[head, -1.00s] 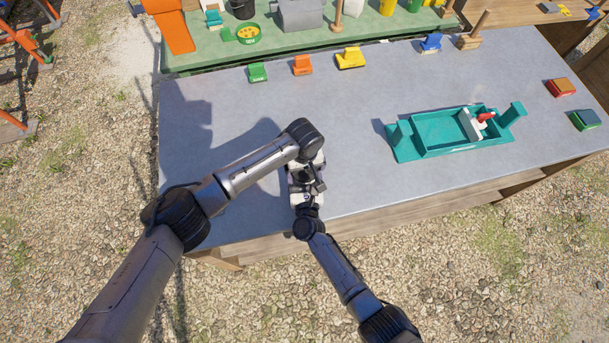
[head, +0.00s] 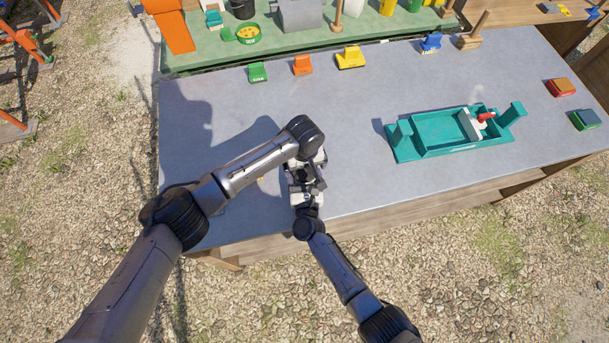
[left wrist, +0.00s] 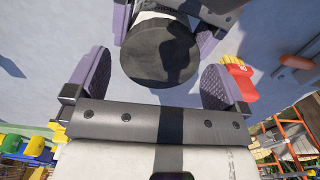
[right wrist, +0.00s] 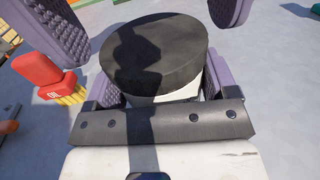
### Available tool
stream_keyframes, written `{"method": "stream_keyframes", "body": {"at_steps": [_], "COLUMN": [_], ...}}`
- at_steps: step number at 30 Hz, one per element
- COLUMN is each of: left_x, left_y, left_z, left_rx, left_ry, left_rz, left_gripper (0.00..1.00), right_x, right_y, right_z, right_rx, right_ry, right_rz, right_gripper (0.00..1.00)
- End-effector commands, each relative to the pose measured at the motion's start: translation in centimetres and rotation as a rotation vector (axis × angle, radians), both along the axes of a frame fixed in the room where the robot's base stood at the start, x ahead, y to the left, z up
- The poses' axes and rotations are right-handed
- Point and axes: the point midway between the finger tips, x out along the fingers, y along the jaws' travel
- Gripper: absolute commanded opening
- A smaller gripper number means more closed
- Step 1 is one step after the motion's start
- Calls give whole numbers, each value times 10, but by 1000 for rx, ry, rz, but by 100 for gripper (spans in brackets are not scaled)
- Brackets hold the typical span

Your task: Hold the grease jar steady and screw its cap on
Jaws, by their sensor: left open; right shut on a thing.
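The black round cap (left wrist: 160,52) sits on top of the white grease jar (right wrist: 178,98), of which only a strip shows under the cap's rim. The cap also shows in the right wrist view (right wrist: 155,55); how tightly it is seated I cannot tell. My right gripper (right wrist: 160,88) is shut on the jar below the cap. My left gripper (left wrist: 158,72) is open, its purple pads apart on either side of the cap with gaps visible. In the head view, my left arm's end (head: 305,150) hides the jar and cap.
A red-handled brush with yellow bristles (right wrist: 45,75) lies on the grey tabletop (head: 215,100) near the jar. A teal tray (head: 440,150) stands to the right. Green (head: 257,72), orange (head: 302,65) and yellow (head: 350,58) blocks line the back edge. The table's middle is clear.

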Motion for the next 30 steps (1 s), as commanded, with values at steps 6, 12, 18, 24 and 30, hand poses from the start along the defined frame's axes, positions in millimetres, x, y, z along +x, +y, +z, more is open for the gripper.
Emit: {"method": "stream_keyframes", "body": {"at_steps": [6, 12, 18, 24, 30], "left_x": [1, 0, 0, 3, 1], "left_y": [0, 1, 1, 0, 0], "left_z": [25, 33, 33, 50, 67], "left_rx": [-1, 0, 0, -1, 0], "left_ry": [-2, -1, -1, -9, -4], "left_rz": [0, 0, 1, -2, 0], "left_gripper": [100, 100, 100, 100, 100], "right_x": [0, 0, 0, 0, 0], "right_y": [0, 0, 0, 0, 0], "right_z": [-1, -1, -1, 0, -1], "right_rx": [0, 0, 0, 0, 0], "right_ry": [1, 1, 1, 1, 1], "right_rz": [0, 0, 0, 0, 0], "right_gripper": [13, 13, 13, 13, 13]}}
